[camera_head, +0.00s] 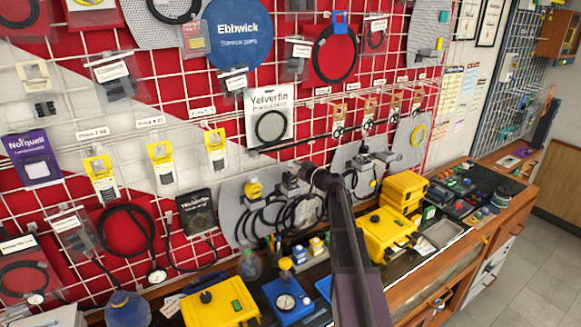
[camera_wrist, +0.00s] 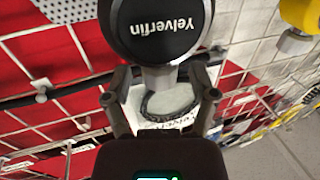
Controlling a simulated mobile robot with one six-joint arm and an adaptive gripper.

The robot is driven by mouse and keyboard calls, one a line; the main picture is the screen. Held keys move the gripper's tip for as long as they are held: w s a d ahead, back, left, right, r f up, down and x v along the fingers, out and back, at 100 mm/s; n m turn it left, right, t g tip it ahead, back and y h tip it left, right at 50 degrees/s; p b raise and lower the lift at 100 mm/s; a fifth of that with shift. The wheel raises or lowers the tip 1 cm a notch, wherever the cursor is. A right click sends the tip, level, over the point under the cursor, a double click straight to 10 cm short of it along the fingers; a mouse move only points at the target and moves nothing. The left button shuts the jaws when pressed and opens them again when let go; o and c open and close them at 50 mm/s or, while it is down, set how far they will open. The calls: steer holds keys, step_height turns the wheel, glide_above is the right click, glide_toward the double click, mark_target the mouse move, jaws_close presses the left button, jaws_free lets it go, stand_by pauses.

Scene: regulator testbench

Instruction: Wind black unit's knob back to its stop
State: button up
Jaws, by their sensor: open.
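The black unit shows in the wrist view as a round black cap lettered "Yelverfin" (camera_wrist: 158,28), upside down in that picture, with a silver neck (camera_wrist: 158,78) below it. My gripper (camera_wrist: 160,84) is open, with one finger on each side of the neck, close under the cap. I cannot tell whether either finger touches it. In the head view my gripper (camera_head: 311,176) is at the grey perforated panel, at the dark unit (camera_head: 291,186), and my arm hides part of that area. Which way the knob is turned does not show.
A yellow knob (camera_head: 253,190) sits left of the dark unit; a yellow part (camera_wrist: 302,14) shows at the wrist view's upper right. Black hoses (camera_head: 265,222) hang below. Yellow cases (camera_head: 388,233) and a blue gauge block (camera_head: 287,300) stand on the bench.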

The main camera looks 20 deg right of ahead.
steer(key=shift+w+a, duration=0.1)
jaws_close()
stand_by(0.3)
steer(key=shift+n+g+y, duration=0.3)
steer(key=shift+n+y, duration=0.1)
steer(key=shift+y, duration=0.2)
steer(key=n+g+y, duration=0.3)
steer(key=shift+w+y, duration=0.15)
steer(key=shift+y, duration=0.15)
steer(key=shift+n+g+y, duration=1.3)
steer(key=shift+n+g, duration=0.2)
steer(key=shift+g, duration=0.4)
steer(key=shift+s, duration=0.2)
jaws_free()
